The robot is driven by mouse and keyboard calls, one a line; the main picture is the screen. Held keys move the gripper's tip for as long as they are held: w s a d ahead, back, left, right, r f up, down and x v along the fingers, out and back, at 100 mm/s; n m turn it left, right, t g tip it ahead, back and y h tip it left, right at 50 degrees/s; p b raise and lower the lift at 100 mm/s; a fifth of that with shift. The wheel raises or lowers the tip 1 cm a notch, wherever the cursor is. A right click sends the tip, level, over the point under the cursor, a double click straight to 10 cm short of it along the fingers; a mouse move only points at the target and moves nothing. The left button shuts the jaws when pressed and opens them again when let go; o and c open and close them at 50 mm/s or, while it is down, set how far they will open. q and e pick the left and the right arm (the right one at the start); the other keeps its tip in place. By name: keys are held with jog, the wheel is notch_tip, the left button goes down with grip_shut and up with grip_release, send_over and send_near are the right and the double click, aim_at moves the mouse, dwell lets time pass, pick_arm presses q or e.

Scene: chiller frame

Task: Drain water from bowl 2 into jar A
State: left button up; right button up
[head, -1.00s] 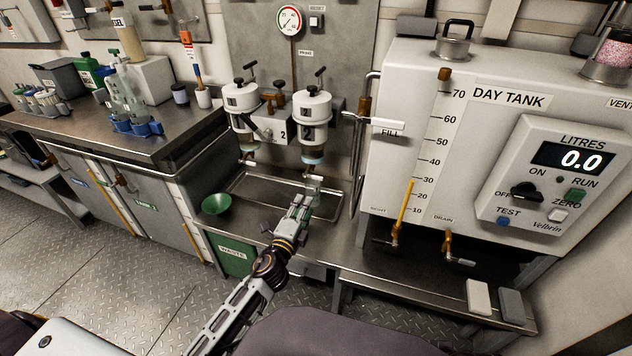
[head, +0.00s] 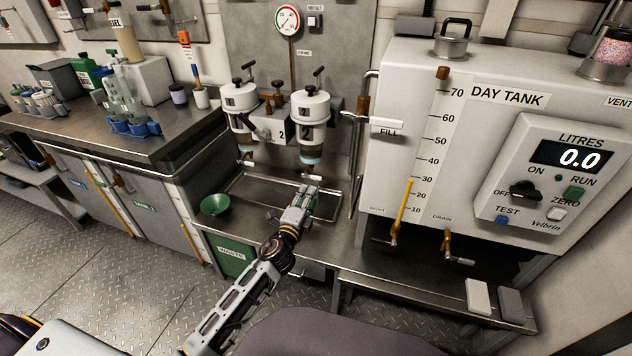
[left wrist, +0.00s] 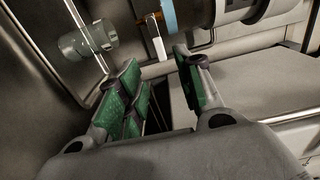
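Bowl 2 (head: 312,107) is the right one of two white filter housings on the back panel, with a blue-ringed bowl (head: 311,150) beneath it. The left wrist view shows the blue ring (left wrist: 168,16) and a small pale drain lever (left wrist: 156,40) under it. A clear glass jar (left wrist: 88,43) stands left of the lever there; I cannot read a label on it. In the head view my gripper mostly hides it. My left gripper (head: 309,190) is open and empty below bowl 2. In the wrist view the lever's end appears between its green-padded fingertips (left wrist: 157,66); contact cannot be told. My right gripper is out of view.
A shallow metal tray (head: 250,205) lies under both housings. A green funnel (head: 216,204) stands at its left above the waste box (head: 233,259). The day tank (head: 410,140) and its drain taps close off the right. Bench bottles (head: 122,95) stand far left.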

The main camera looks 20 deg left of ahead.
aim_at(317, 179)
pick_arm(q)
jog(key=w, duration=0.4)
jog(key=shift+w, duration=0.25)
jog(key=shift+w+d+b, duration=0.1)
jog(key=shift+w+b, duration=0.45)
jog(key=shift+w, duration=1.75)
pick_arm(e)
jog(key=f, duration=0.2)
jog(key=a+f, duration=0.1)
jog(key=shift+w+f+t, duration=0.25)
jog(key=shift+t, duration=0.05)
pick_arm(q)
grip_shut()
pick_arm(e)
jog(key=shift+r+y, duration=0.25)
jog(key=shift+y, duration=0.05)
